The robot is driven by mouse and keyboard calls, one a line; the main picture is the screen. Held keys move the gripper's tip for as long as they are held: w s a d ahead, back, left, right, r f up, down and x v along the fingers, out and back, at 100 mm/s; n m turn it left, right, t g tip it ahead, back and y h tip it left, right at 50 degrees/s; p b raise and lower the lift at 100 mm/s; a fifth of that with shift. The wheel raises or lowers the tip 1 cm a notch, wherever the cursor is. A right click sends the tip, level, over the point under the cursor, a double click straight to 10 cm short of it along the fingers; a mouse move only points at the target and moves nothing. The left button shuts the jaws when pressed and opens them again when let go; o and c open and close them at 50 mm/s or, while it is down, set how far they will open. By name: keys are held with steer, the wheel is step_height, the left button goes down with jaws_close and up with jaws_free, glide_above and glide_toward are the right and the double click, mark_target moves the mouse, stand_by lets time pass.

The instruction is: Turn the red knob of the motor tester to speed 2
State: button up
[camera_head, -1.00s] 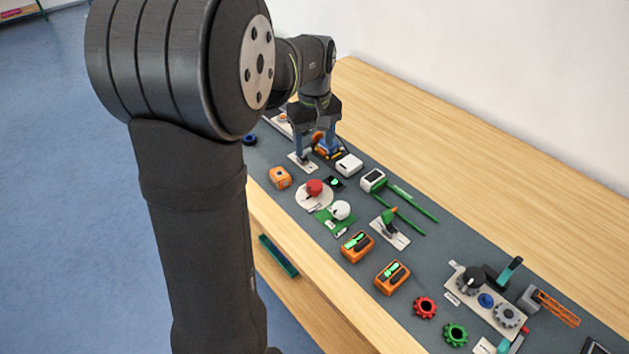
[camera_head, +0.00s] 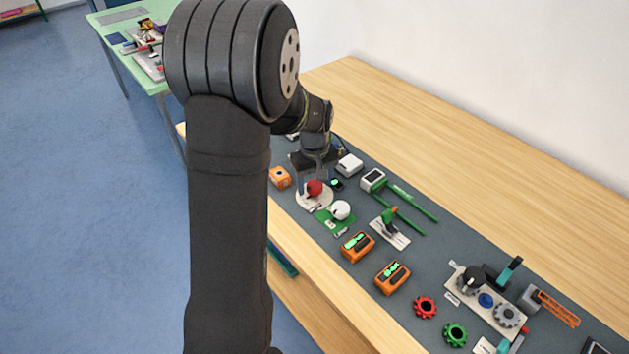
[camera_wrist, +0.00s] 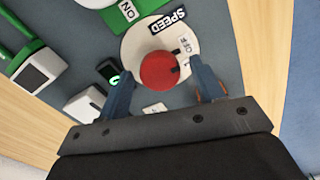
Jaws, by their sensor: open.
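The red knob (camera_head: 314,187) sits on a round white base (camera_head: 325,200) in the head view. In the wrist view the red knob (camera_wrist: 158,71) shows between my fingers, with a small dark mark on its right side. The white base (camera_wrist: 135,48) carries a "SPEED" label (camera_wrist: 168,20) and a small label that seems to read "OFF" (camera_wrist: 184,46). Another small label (camera_wrist: 155,109) lies by the near side, unreadable. My gripper (camera_wrist: 162,70) is open, one finger on each side of the knob. I cannot tell whether either finger touches it.
A small black device with a green display (camera_wrist: 110,73) and a white box (camera_wrist: 87,104) stand left of the gripper in the wrist view. A white knob on a green plate (camera_head: 340,211), orange boxes (camera_head: 357,247) and gears (camera_head: 425,307) are along the grey mat. The wooden tabletop behind is clear.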

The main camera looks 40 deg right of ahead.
steer(key=shift+c, duration=0.4)
steer(key=c, duration=0.9)
